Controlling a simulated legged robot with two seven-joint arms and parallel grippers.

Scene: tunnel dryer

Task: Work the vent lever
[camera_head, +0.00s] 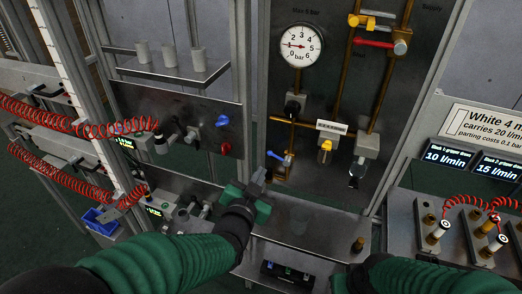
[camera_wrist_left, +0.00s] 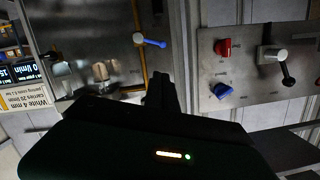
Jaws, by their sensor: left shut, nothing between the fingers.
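A blue-handled lever (camera_head: 280,157) sits on a brass pipe at the lower left of the gauge panel. It also shows in the left wrist view (camera_wrist_left: 150,42). I cannot read a label that names the vent lever. My left gripper (camera_head: 262,177) is shut and empty, just below and left of the blue-handled lever and apart from it. Its dark fingers (camera_wrist_left: 162,88) show in the left wrist view, with the lever beyond them. My right forearm enters at the lower right of the head view, but its gripper does not show.
A red knob (camera_head: 224,148) and a blue knob (camera_head: 222,121) are on the left panel. A pressure gauge (camera_head: 300,45), a yellow handle (camera_head: 325,151) and a red handle (camera_head: 373,43) are on the gauge panel. A metal post (camera_head: 242,70) stands between the panels. Red coiled hoses hang left.

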